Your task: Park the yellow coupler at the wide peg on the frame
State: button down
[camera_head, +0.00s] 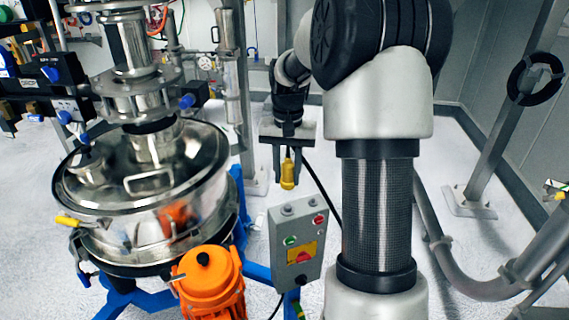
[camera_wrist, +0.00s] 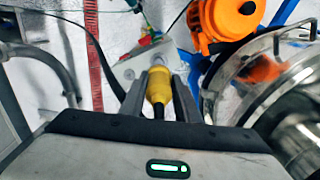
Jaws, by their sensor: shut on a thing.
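The yellow coupler (camera_head: 288,174) is held between the two fingers of my gripper (camera_head: 288,181), upright in the air behind the grey control box. In the wrist view the coupler (camera_wrist: 158,86) sits between the fingers of my gripper (camera_wrist: 161,76), its dark end towards the palm. A black cable or hose runs from near my gripper down behind the box. I cannot make out the wide peg for certain in either view.
A grey control box (camera_head: 297,245) with buttons stands just below and in front of my gripper. The steel sifter (camera_head: 135,215) is at left, with an orange motor (camera_head: 208,280) and blue legs (camera_head: 122,303). A grey post (camera_head: 508,110) carrying a black ring (camera_head: 535,79) stands at right.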

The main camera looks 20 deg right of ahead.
aim_at(288, 157)
jog(key=shift+f+b, duration=2.4)
jog(key=shift+f, duration=1.15)
jog(key=shift+f+b, duration=0.4)
jog(key=shift+f, duration=0.35)
jog(key=c, duration=1.3)
grip_release()
jog(key=shift+o, duration=0.2)
jog(key=shift+r, duration=0.1)
notch_tip(288, 157, up, 16)
jog(key=shift+d+r+p, duration=0.1)
jog(key=shift+p, duration=0.55)
jog(key=shift+s+r, duration=0.15)
jog(key=shift+r, duration=0.45)
